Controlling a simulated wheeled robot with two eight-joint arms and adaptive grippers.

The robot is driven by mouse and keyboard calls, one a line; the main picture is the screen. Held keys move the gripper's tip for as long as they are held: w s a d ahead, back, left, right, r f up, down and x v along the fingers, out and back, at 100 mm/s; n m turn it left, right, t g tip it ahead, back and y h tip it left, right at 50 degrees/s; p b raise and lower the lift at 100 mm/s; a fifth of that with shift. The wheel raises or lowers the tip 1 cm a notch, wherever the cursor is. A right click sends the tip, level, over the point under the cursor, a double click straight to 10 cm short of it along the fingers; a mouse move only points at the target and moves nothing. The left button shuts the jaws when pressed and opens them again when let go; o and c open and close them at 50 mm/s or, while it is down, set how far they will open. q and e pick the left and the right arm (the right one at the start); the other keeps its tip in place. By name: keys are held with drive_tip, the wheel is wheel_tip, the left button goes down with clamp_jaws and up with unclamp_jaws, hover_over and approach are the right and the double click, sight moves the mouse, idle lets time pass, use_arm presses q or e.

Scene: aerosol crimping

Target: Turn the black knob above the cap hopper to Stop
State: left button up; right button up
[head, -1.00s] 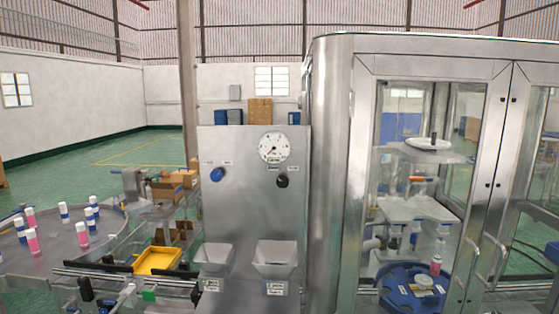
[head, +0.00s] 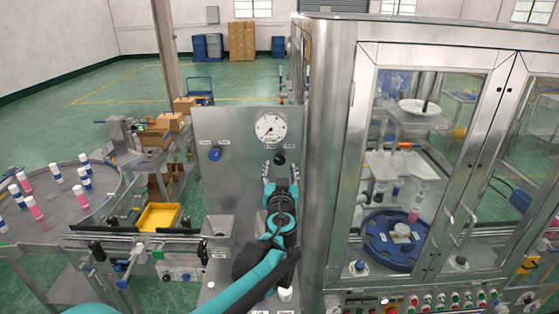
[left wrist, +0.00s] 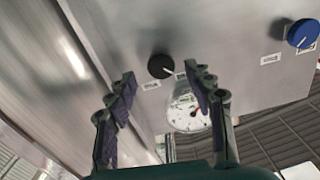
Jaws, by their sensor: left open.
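The black knob (head: 280,159) is on the grey steel panel, just below and right of the round gauge (head: 271,127). In the left wrist view the knob (left wrist: 160,66) shows whole, with a white pointer mark slanting to the lower right and small labels near it, too small to read. My left gripper (head: 280,170) is in front of the panel at the knob. In the wrist view its two fingers (left wrist: 160,82) are spread, with the knob in line with the gap between them and nothing held. My arm hides the right hopper. My right gripper is not in view.
A blue knob (head: 215,153) is left of the gauge, with the left hopper (head: 218,227) below it. The glass-doored machine cabinet (head: 335,150) stands close on the right. A round table (head: 65,205) with bottles and a yellow tray (head: 159,216) are on the left.

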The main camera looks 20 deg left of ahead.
sight(279, 161)
use_arm(q)
drive_tip(key=x, duration=0.3)
drive_tip(key=shift+w+a, duration=0.2)
drive_tip(key=shift+w, duration=0.2)
drive_tip(key=shift+c, duration=0.3)
drive_tip(key=c, duration=1.1)
